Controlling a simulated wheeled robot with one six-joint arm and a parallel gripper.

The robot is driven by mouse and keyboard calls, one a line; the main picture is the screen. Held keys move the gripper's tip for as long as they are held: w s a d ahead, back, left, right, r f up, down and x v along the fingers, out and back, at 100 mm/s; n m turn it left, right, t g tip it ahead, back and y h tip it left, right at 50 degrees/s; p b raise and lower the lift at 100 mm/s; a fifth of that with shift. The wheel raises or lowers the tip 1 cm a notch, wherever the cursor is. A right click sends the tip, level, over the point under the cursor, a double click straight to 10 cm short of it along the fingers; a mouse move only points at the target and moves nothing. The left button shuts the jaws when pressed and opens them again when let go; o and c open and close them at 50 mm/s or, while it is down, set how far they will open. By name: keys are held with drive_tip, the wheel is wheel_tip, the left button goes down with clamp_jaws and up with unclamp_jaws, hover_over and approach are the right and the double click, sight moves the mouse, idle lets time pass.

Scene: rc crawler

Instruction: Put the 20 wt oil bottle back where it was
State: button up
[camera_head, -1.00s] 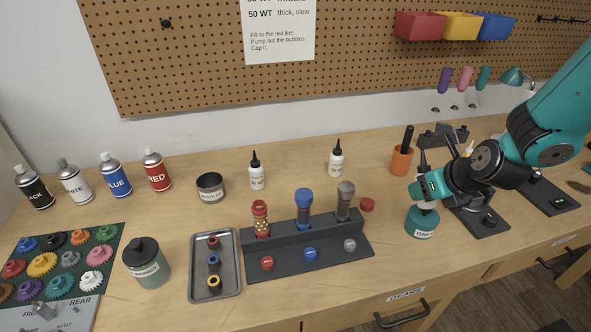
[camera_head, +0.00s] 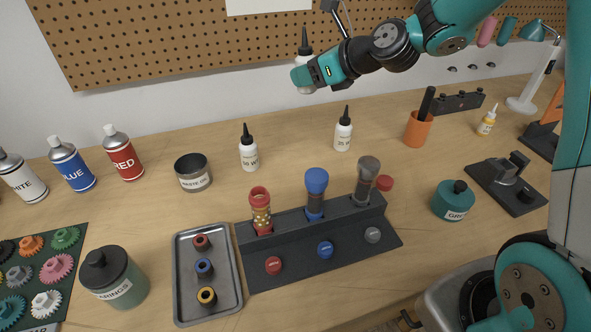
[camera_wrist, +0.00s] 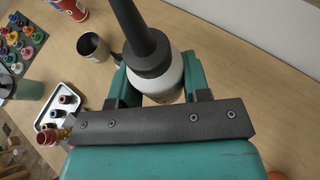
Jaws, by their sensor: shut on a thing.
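My gripper (camera_head: 306,76) is shut on a white bottle (camera_head: 304,46) with a long black nozzle, held upright high above the back of the bench. In the wrist view the bottle (camera_wrist: 168,82) sits between the two teal fingers; its label is hidden, so I cannot read its grade. Two similar white bottles stand on the bench below: a left one (camera_head: 249,153) and a right one (camera_head: 343,133). Their labels are too small to read surely. Bare wood lies between them.
A waste oil cup (camera_head: 193,173) stands left of the bottles. The dark shock stand (camera_head: 290,240) is in front, with a grey tray (camera_head: 209,305) beside it. An orange cup (camera_head: 418,130) and a green grease jar (camera_head: 453,201) stand to the right. The pegboard (camera_head: 150,45) is behind.

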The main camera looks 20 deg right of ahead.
drive_tip(key=shift+w+a+r+n+y, duration=0.2)
drive_tip(key=shift+a+r+n+y, duration=0.25)
drive_tip(key=shift+a+y, duration=0.1)
drive_tip(key=shift+a+b, duration=0.25)
drive_tip(key=shift+b, duration=0.05)
drive_tip(key=shift+y, duration=0.25)
wheel_tip(320, 180, down, 19)
drive_tip(key=shift+r+b, duration=0.1)
drive_tip(key=shift+b, duration=0.4)
drive_tip(key=shift+s, duration=0.1)
drive_tip(key=shift+f, duration=0.2)
drive_tip(key=o, duration=1)
drive_tip(key=shift+c, duration=0.2)
drive_tip(key=shift+r, duration=0.15)
drive_tip(key=b+v, duration=0.1)
drive_tip(key=v, duration=1.1)
drive_tip(key=shift+r, duration=0.1)
